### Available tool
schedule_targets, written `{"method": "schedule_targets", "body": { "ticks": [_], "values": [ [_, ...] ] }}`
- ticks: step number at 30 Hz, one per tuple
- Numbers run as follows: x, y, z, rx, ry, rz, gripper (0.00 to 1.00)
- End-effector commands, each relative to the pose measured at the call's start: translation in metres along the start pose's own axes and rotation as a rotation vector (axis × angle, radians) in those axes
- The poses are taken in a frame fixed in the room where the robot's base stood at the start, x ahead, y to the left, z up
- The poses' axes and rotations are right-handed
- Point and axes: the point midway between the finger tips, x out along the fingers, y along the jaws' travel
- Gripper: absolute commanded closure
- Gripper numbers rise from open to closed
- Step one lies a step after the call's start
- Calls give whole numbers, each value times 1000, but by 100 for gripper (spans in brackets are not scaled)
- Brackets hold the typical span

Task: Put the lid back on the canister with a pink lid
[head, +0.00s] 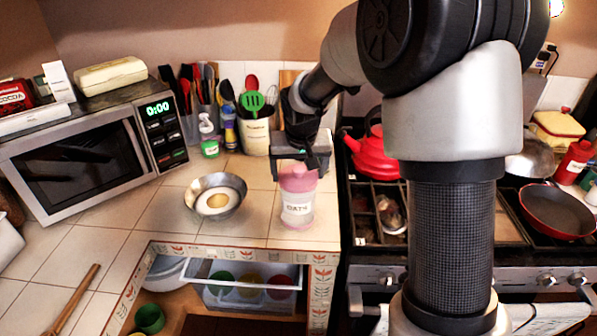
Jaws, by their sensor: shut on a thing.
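The canister (297,210) is clear and pale pink with a label reading OATS. It stands upright on the tiled counter near its right end. The pink lid (298,181) is at the canister's top, in line with it. I cannot tell from this view whether it is fully seated. My gripper (300,168) comes down from above and is shut on the pink lid. The fingers partly hide the lid's upper part.
A metal bowl (229,189) with a yellowish round thing in it stands left of the canister. A utensil crock (256,136) is behind. The stove with a red kettle (372,155) is to the right. An open drawer (225,296) lies below the counter's front edge.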

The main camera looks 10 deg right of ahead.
Motion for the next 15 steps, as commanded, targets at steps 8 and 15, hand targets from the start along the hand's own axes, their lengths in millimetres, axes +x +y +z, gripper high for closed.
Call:
{"method": "schedule_targets", "body": {
  "ticks": [8,15],
  "values": [
    [0,0,0,0,0,0,38],
    [0,0,0,0,0,0,6]
  ]
}}
